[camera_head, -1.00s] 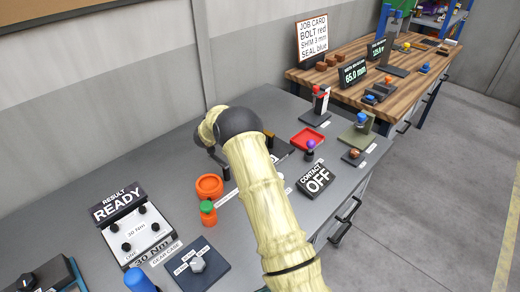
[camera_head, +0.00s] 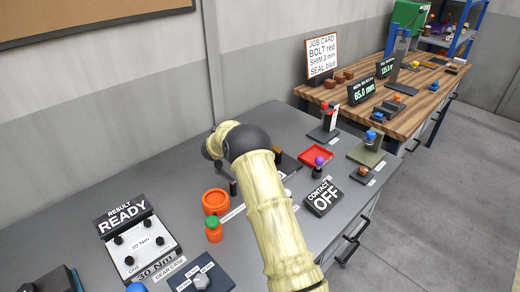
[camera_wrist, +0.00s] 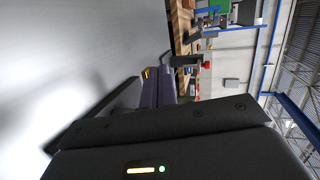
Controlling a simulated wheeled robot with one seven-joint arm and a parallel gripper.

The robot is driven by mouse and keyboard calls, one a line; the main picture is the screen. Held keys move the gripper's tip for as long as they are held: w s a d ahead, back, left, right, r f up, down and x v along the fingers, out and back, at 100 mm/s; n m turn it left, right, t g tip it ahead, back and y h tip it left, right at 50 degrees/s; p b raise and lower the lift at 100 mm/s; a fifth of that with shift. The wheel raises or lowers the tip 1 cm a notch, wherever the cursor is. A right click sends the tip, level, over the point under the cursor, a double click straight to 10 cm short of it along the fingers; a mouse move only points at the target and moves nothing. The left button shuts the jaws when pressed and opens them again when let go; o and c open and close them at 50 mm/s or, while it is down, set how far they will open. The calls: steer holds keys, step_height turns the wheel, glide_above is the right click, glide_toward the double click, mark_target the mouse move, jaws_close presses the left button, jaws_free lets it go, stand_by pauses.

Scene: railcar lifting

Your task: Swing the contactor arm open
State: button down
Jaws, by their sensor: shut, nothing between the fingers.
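The sign reading CONTACT OFF (camera_head: 322,197) stands on the grey bench, right of my arm. A dark fixture with a brass-coloured block (camera_head: 278,154) shows partly behind my arm; I cannot tell whether it is the contactor arm, as my arm hides much of it. My gripper (camera_wrist: 165,82) is shut and empty in the wrist view, with its fingers together and low along the bench top. A small yellow piece (camera_wrist: 147,72) shows at the fingers' far end. In the head view the fingertips are mostly hidden behind my arm.
Left of my arm are an orange ring (camera_head: 216,201), a green-capped orange post (camera_head: 214,230) and the READY panel (camera_head: 122,215). A wooden bench (camera_head: 415,82) stands behind.

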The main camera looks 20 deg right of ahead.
steer(key=b+v, duration=0.2)
steer(key=v, duration=1.4)
steer(key=shift+a+b, duration=0.2)
steer(key=shift+b, duration=0.1)
steer(key=shift+r, duration=0.15)
